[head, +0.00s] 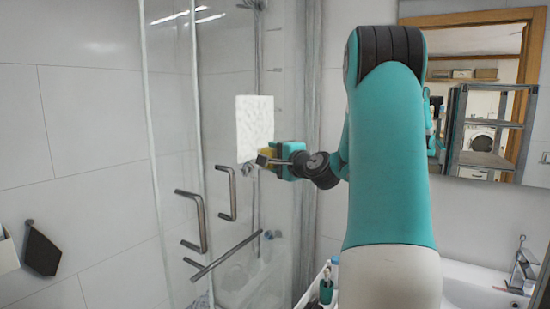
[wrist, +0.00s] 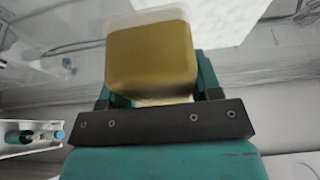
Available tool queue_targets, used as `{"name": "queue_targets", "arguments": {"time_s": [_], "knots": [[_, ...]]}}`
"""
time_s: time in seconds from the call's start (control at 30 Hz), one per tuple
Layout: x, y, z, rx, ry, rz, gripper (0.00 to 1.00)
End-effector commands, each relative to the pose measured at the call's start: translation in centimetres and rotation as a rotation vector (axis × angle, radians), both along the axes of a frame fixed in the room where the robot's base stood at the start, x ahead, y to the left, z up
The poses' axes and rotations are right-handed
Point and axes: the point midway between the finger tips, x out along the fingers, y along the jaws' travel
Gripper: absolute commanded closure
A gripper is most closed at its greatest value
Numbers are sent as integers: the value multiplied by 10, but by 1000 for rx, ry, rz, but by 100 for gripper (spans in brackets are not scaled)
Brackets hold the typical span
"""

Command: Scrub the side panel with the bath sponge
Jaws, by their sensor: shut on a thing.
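The bath sponge (wrist: 150,55) is a yellow-brown block with a paler far edge. It fills the upper middle of the wrist view, between the fingers of my gripper (wrist: 160,92). In the head view, a small yellow part of the sponge (head: 265,155) shows at the end of my gripper (head: 272,158). My gripper is shut on the sponge. A white speckled panel (head: 255,127) stands upright just above and behind the gripper; its lower part also shows in the wrist view (wrist: 228,18). I cannot tell whether the sponge touches it.
A glass shower door with metal handles (head: 192,222) stands to the left of the gripper. A white cart tray with bottles (head: 326,290) is below my arm. A sink with a tap (head: 522,262) is at the lower right, under a mirror (head: 482,100).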

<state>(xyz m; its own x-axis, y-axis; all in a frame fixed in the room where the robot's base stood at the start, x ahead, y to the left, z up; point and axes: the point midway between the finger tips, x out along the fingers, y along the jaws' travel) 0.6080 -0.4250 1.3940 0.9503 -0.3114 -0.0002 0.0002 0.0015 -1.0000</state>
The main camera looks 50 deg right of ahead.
Motion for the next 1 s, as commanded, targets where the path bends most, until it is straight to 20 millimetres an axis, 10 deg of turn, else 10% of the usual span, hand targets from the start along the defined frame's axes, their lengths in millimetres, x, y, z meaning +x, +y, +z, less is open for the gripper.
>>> {"name": "queue_targets", "arguments": {"time_s": [1.0], "knots": [[62,11,2,1,-1,-1,64]]}}
